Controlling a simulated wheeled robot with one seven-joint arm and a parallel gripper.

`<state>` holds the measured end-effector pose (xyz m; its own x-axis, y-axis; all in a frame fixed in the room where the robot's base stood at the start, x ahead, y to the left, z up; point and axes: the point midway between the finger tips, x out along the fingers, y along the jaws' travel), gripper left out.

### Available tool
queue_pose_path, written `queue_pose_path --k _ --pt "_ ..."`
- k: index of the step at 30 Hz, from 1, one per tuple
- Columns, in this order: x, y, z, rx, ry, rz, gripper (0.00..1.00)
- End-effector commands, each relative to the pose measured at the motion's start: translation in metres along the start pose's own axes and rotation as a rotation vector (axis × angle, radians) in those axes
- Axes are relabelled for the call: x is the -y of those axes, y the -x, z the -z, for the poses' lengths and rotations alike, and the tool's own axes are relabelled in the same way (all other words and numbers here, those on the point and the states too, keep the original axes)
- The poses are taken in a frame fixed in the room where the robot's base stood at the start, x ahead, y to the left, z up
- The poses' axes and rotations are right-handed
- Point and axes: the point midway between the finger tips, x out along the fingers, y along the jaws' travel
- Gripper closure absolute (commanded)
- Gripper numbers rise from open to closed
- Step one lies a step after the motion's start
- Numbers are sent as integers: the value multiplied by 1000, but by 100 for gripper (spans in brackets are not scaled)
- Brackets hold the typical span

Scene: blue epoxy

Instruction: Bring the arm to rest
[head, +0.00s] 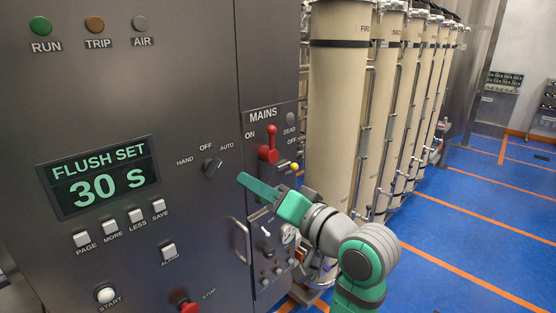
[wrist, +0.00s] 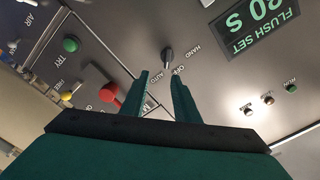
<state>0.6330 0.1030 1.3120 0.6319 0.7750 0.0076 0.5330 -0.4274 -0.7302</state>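My gripper (head: 256,186) is at the end of my green and grey arm, in front of the dark grey control panel (head: 190,100). Its green fingers are apart in the wrist view (wrist: 160,80), with bare panel showing between them and nothing held. The black HAND/OFF/AUTO selector knob (head: 211,167) is just left of and above the fingertips in the head view. In the wrist view the knob (wrist: 167,55) lies beyond the fingertips, with no visible contact. I cannot tell its exact setting.
The red MAINS lever (head: 269,146) points up, close above my gripper. The display (head: 98,178) reads FLUSH SET 30 S, above several white buttons. A metal handle (head: 239,240) stands out below. Cream columns (head: 338,110) stand behind my arm; open blue floor (head: 470,230) lies right.

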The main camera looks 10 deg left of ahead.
Motion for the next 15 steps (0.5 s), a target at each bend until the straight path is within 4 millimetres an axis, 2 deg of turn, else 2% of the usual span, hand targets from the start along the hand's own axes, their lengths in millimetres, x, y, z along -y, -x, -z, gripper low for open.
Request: queue_pose_path --k 7,15 --pt "-76 -4 -40 -112 -75 -67 72" --pt "-156 12 -98 -239 -110 -187 72"
